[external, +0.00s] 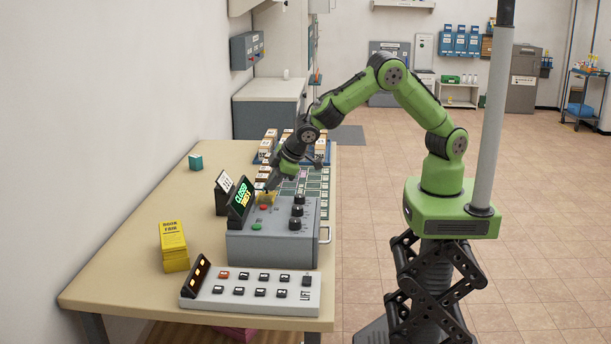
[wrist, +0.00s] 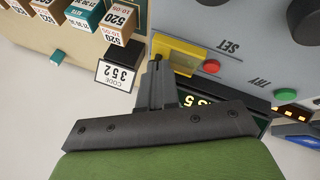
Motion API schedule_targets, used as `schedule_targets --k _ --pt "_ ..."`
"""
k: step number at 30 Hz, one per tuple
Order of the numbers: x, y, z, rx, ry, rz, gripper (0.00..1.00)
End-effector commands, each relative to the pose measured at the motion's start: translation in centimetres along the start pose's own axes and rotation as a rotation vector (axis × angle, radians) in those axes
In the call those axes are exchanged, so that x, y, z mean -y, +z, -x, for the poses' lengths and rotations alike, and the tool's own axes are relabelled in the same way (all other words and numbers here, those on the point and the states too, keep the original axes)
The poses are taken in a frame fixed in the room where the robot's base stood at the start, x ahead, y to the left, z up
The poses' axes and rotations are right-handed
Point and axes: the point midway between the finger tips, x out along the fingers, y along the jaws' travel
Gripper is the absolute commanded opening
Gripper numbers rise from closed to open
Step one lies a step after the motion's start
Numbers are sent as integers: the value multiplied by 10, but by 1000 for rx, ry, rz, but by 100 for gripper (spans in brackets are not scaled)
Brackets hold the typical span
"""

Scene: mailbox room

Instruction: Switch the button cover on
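The grey control box (external: 275,240) stands on the table, with black knobs on top. A yellow see-through button cover (external: 266,197) sits at its far left corner; in the wrist view the cover (wrist: 178,54) lies beside the fingertips. Its hinge state is hard to tell. A red button (wrist: 211,66) is next to it, near the word SET. A green button (external: 256,226) is further along, near TRY in the wrist view. My gripper (external: 270,188) points down at the cover. Its fingers (wrist: 157,66) are together and empty, at the cover's edge; contact cannot be told.
A lit display (external: 240,202) reading CLOSED stands left of the box. A white keypad panel (external: 255,292) lies in front, and a yellow stack (external: 173,247) stands left. Boxes and trays (external: 308,165) are behind.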

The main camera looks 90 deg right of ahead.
Motion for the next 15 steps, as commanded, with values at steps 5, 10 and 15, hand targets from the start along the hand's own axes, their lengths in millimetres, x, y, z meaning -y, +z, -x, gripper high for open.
schedule_targets --k 5,10,15 --pt "22 -3 17 -2 -3 5 0" --pt "31 -5 56 -7 -1 -1 0" --pt "31 -5 96 -6 -1 0 0"
